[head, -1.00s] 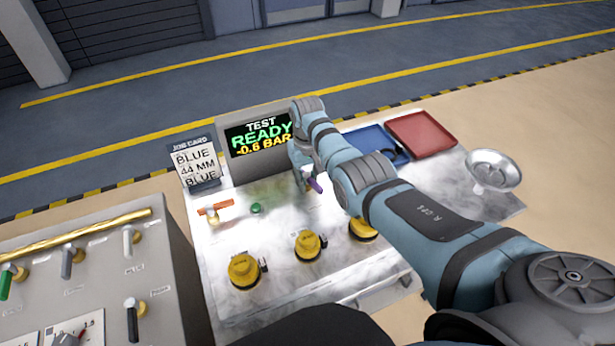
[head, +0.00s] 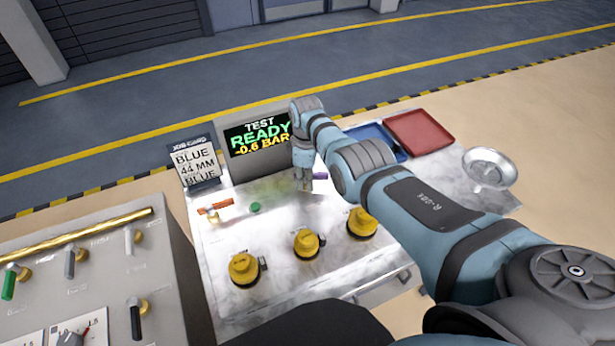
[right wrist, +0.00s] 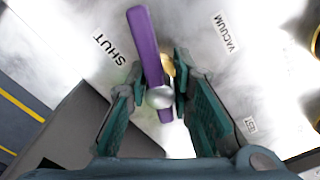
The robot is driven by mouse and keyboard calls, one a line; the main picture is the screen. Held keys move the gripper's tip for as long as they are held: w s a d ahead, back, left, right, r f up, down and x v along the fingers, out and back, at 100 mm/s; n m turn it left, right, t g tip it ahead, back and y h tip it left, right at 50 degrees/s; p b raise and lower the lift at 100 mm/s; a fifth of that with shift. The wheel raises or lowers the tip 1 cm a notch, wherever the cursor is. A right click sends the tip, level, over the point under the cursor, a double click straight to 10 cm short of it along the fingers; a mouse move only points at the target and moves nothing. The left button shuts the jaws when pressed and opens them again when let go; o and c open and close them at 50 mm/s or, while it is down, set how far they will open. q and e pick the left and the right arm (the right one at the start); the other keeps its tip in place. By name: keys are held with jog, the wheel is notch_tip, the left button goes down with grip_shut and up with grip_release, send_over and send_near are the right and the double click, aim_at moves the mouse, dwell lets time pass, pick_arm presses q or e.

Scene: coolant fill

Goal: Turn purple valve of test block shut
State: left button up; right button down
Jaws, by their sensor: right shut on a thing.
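The purple valve handle (head: 320,176) is on the white test block (head: 225,290), right of and below the display. In the right wrist view the purple handle (right wrist: 147,45) points up the picture, its tip between the printed SHUT (right wrist: 109,50) and VACUUM (right wrist: 227,33) labels and nearer SHUT. My right gripper (head: 304,188) is over the valve, with its fingers pointing down. In the right wrist view its fingers stand on both sides of the handle near its silver hub (right wrist: 160,96), shut on it. My left gripper is not in view.
The display (head: 258,137) reads TEST READY -0.6 BAR. An orange-handled valve (head: 214,206), a green button (head: 255,208) and yellow-capped fittings (head: 244,268) share the block. A blue tray (head: 372,137), red tray (head: 418,133) and metal funnel (head: 490,166) lie right.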

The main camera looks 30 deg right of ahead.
jog(key=n, duration=0.4)
jog(key=shift+a+f, duration=0.1)
dwell(0.4)
jog(key=c, duration=1.4)
grip_release()
jog(key=shift+w, duration=0.15)
jog(key=shift+r, duration=0.35)
notch_tip(320, 180, up, 11)
jog(key=shift+r, duration=0.15)
